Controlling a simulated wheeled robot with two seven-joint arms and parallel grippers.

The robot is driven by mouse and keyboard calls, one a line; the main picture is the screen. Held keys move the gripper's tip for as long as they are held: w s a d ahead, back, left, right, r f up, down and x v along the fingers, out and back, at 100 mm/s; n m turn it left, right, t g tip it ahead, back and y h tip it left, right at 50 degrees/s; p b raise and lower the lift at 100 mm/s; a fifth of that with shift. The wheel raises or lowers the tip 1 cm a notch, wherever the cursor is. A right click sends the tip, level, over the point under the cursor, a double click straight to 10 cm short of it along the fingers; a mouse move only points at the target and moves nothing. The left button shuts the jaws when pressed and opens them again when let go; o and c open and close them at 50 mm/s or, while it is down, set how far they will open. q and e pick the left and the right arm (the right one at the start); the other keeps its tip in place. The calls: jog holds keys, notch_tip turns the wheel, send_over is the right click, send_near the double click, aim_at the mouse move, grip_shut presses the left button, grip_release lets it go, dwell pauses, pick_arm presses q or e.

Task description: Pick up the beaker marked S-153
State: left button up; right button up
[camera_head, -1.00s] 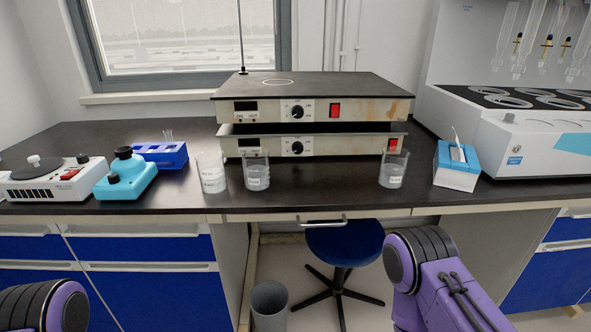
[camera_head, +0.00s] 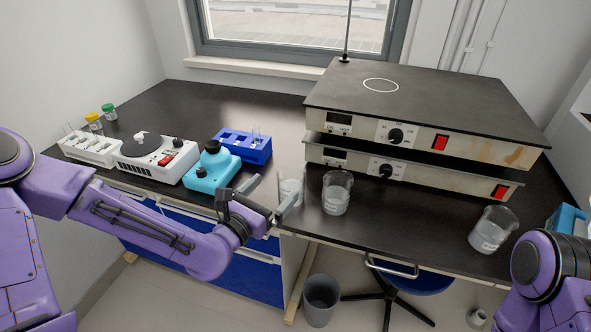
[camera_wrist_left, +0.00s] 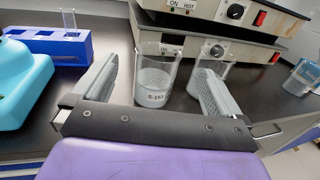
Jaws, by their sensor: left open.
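The beaker marked S-153 (camera_wrist_left: 153,88) stands upright on the bench, with clear liquid and its label facing me in the left wrist view. In the head view it is the leftmost beaker (camera_head: 291,184), partly covered by a finger. My left gripper (camera_head: 277,190) is open, in front of this beaker. In the left wrist view the fingers (camera_wrist_left: 160,77) frame the beaker left and right; I cannot tell whether it is between the tips or just beyond them. My right arm shows at the lower right of the head view, but its gripper does not.
A second beaker (camera_head: 336,196) stands close to the right, partly behind the right finger in the wrist view. A third beaker (camera_head: 493,230) stands farther right. Stacked hotplates (camera_head: 415,115) rise behind. A cyan device (camera_head: 212,168) and blue tube rack (camera_head: 245,146) are left.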

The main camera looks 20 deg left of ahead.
aim_at(283, 182)
pick_arm(q)
jog(key=x, duration=0.4)
jog(key=shift+w+d+f, duration=0.1)
jog(key=shift+w+d, duration=0.1)
jog(key=shift+w, duration=0.15)
jog(key=shift+w+d+p, duration=0.1)
jog(key=shift+w+p, duration=0.2)
jog(key=x, duration=0.3)
jog(key=p+x, duration=0.1)
jog(key=x, duration=0.1)
jog(key=shift+f, duration=0.3)
jog(key=shift+s+r, duration=0.1)
jog(key=c, duration=1.6)
